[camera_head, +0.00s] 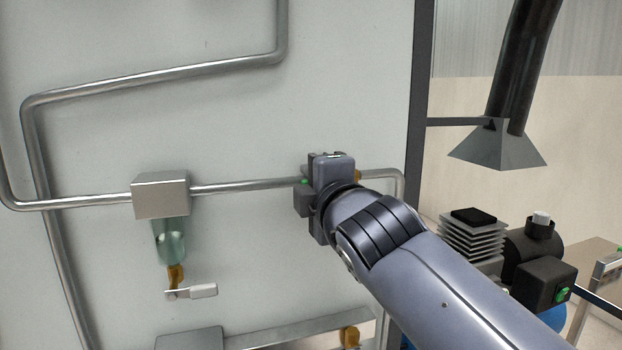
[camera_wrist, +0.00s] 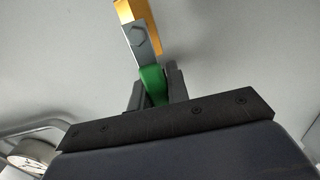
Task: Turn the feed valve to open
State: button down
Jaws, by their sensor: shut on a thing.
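My gripper (camera_wrist: 155,86) is shut on the green handle (camera_wrist: 153,80) of a valve lever in the wrist view. The handle sits between the two dark fingers. A flat steel lever (camera_wrist: 143,42) with a bolt head runs from it up to the brass valve body (camera_wrist: 127,8), which the picture's top edge cuts off. In the head view my gripper (camera_head: 311,182) is at the horizontal pipe on the wall panel. A bit of brass (camera_head: 358,175) shows just right of it. My gripper and wrist hide most of the valve there.
A steel box (camera_head: 160,194) with a glass bowl and a brass valve with a pale-handled lever (camera_head: 204,291) hangs on the pipe to the left. Another brass fitting (camera_head: 349,337) is below. A round gauge (camera_wrist: 31,154) shows at lower left in the wrist view.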

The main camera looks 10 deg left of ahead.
jog(key=shift+f, duration=0.2)
jog(key=c, duration=1.4)
grip_release()
jog(key=shift+r, duration=0.1)
jog(key=shift+o, duration=0.2)
jog(key=shift+s, duration=0.1)
jog(key=v, duration=1)
jog(key=shift+s+d+b, duration=0.2)
jog(key=shift+s+b, duration=0.1)
jog(key=x, duration=1.1)
jog(key=shift+p, duration=0.3)
jog(key=shift+s+d+r, duration=0.1)
